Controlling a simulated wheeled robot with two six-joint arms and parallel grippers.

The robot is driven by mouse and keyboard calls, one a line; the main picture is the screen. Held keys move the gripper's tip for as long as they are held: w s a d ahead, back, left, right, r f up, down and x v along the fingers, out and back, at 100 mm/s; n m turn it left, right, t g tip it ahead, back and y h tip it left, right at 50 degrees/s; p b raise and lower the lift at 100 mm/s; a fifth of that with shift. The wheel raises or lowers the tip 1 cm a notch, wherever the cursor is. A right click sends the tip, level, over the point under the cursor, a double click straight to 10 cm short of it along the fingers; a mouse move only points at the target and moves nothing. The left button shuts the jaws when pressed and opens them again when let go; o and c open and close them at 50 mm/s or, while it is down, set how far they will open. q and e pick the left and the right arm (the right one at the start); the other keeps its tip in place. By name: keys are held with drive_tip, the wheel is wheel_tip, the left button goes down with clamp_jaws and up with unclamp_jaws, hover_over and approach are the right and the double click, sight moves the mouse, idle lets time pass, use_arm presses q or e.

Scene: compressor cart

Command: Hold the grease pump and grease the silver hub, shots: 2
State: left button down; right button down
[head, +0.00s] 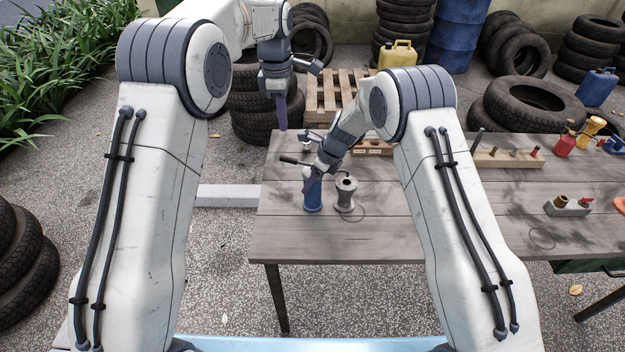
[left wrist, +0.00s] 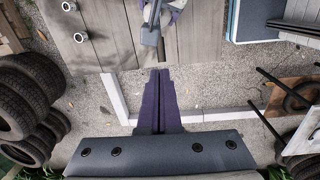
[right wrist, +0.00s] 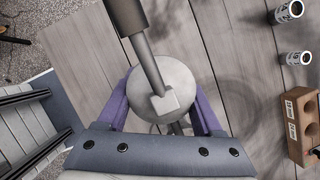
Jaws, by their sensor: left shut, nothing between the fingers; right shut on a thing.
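The grease pump (head: 313,200) is a blue cylinder standing upright near the table's left front. My right gripper (head: 311,180) is shut around its upper part. In the right wrist view the pump's round grey top (right wrist: 160,84) sits between the purple fingers, with a dark lever (right wrist: 145,55) across it. The silver hub (head: 346,196), a spool shape, stands just right of the pump. A thin spout reaches over the hub's top; I cannot tell whether it touches. My left gripper (head: 282,112) is shut and empty, pointing down beyond the table's left back edge. It also shows in the left wrist view (left wrist: 159,78).
A wooden block with labels (head: 374,149) and a small silver part (head: 305,147) are behind the pump. A peg rack (head: 507,158), red bottle (head: 564,144) and grey holder (head: 568,208) lie right. Tyres and a pallet (head: 340,88) stand behind.

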sight(286, 158)
use_arm(q)
drive_tip(key=shift+w+f+m+t+y, duration=0.1)
drive_tip(key=shift+f+m+t+y, duration=0.05)
drive_tip(key=shift+f+m, duration=1.45)
drive_tip(key=shift+w+f+m+t+y, duration=0.15)
drive_tip(key=shift+f+m, duration=0.9)
drive_tip(key=shift+m, duration=1.15)
drive_tip(key=shift+f+m+t+y, duration=0.1)
drive_tip(key=shift+f+m+y, duration=0.1)
drive_tip(key=shift+f+m, duration=1.4)
drive_tip(key=shift+r+m, duration=0.15)
drive_tip(key=shift+m, duration=0.15)
drive_tip(key=shift+f, duration=1.65)
drive_tip(key=shift+s+f, duration=0.15)
drive_tip(key=shift+f, duration=0.7)
drive_tip(key=shift+r, duration=2.25)
